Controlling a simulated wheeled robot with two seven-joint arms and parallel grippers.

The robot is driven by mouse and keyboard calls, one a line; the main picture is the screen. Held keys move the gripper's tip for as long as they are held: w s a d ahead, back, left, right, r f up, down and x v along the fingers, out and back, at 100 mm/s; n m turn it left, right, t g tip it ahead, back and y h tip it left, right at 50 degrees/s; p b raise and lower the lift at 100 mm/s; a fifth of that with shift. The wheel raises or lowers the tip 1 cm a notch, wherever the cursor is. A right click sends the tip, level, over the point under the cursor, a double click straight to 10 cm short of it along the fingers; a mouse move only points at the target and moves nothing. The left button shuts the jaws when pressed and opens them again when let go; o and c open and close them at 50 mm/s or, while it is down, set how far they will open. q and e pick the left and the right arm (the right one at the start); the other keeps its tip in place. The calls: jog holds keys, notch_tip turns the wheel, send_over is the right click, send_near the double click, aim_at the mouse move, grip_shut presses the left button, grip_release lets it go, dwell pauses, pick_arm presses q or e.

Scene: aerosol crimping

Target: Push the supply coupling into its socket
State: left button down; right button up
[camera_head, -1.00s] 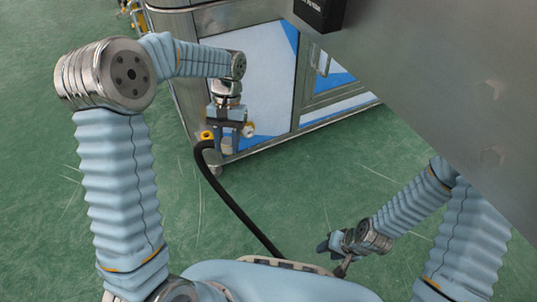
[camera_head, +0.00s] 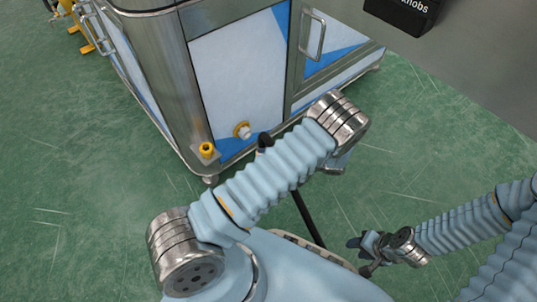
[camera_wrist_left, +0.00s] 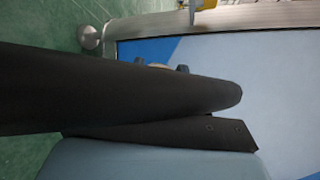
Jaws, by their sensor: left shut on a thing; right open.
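The socket (camera_head: 242,130) is a brass-coloured round fitting low on the cabinet's white and blue panel; nothing is in it. The black supply hose (camera_head: 308,215) runs up from beside my base and passes behind my left arm. A dark end or bend (camera_head: 265,142) shows above that arm, right of the socket and apart from it. My left gripper is mostly hidden under its wrist in the head view; its dark part (camera_wrist_left: 215,133) shows in the left wrist view behind the hose (camera_wrist_left: 110,90). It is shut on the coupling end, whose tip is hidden. My right gripper (camera_head: 362,255) is open and empty.
A yellow-topped fitting (camera_head: 206,150) stands on a bracket at the cabinet's lower corner. The steel cabinet (camera_head: 185,90) has a door handle (camera_head: 316,35) right of the socket. A grey panel (camera_head: 460,65) fills the upper right. Green floor (camera_head: 90,190) is clear at left.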

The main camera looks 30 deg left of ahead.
pick_arm(q)
jog(key=shift+w+a+f+m+t+y, duration=0.1)
jog(key=shift+f+m+t+y, duration=0.15)
jog(key=shift+t+y, duration=0.25)
jog(key=shift+w+a+f+m+t+y, duration=0.1)
jog(key=shift+f+m+t+y, duration=0.15)
jog(key=shift+t+y, duration=0.25)
jog(key=t, duration=0.1)
jog(key=m+t+y, duration=0.1)
jog(key=shift+w+a+f+t+y, duration=0.1)
jog(key=shift+w+t+y, duration=0.2)
jog(key=shift+w+t, duration=0.1)
jog(key=a, duration=0.1)
jog(key=w+a, duration=0.1)
jog(key=a, duration=0.1)
jog(key=w+a, duration=0.1)
jog(key=a, duration=0.1)
jog(key=shift+f+b, duration=0.1)
jog(key=shift+b, duration=0.35)
jog(key=shift+w+a, duration=0.2)
jog(key=shift+a, duration=0.25)
dwell(0.8)
jog(key=shift+b, duration=0.4)
dwell(0.6)
